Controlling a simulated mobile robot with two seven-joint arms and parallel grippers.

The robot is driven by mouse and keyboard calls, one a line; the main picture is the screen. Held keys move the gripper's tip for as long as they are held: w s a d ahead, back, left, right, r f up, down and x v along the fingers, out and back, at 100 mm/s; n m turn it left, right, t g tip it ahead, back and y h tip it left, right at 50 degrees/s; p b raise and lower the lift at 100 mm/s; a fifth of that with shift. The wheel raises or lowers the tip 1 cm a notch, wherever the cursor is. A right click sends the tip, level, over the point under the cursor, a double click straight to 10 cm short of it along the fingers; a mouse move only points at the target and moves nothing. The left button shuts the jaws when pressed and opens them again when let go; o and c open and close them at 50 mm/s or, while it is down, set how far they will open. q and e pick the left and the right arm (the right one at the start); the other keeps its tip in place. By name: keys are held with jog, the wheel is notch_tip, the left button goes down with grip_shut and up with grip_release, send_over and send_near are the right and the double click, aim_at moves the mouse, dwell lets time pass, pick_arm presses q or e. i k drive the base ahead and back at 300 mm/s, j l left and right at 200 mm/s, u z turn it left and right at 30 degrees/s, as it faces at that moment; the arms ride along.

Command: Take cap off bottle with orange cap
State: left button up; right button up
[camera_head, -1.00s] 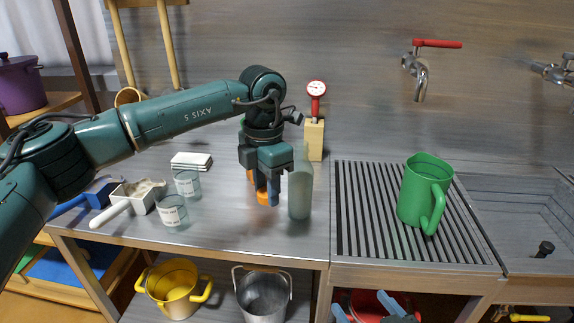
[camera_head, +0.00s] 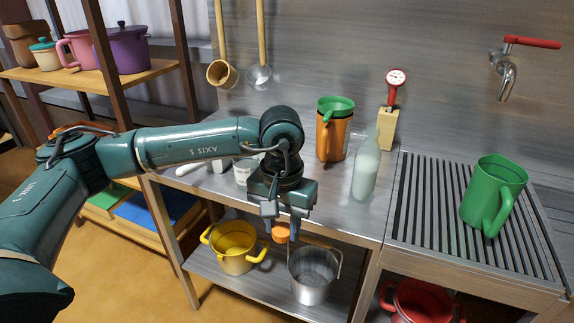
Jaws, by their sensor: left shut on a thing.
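My left gripper (camera_head: 281,231) points down in front of the bench's front edge, with its blue fingers shut on a small orange cap (camera_head: 281,233). No bottle hangs below the cap. A pale, frosted bottle (camera_head: 365,173) stands upright on the bench to the right of the gripper, apart from it. I see no orange cap on its neck. My right gripper is not in view.
A wooden block with a red gauge (camera_head: 396,78) is behind the bottle. A green pitcher (camera_head: 487,200) stands on the ribbed drainer. A yellow pot (camera_head: 233,250) and metal bucket (camera_head: 313,283) sit below.

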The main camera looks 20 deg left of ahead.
aim_at(368, 155)
jog(key=j+z, duration=0.1)
jog(key=z, duration=1.05)
jog(key=k+j, duration=0.1)
jog(key=j, duration=0.35)
jog(key=k+j, duration=0.1)
jog(key=j, duration=0.8)
jog(key=k+j, duration=0.15)
jog(key=j, duration=0.3)
jog(key=i+j, duration=0.1)
jog(key=j, duration=0.25)
jog(key=i+j, duration=0.1)
jog(key=j, duration=0.3)
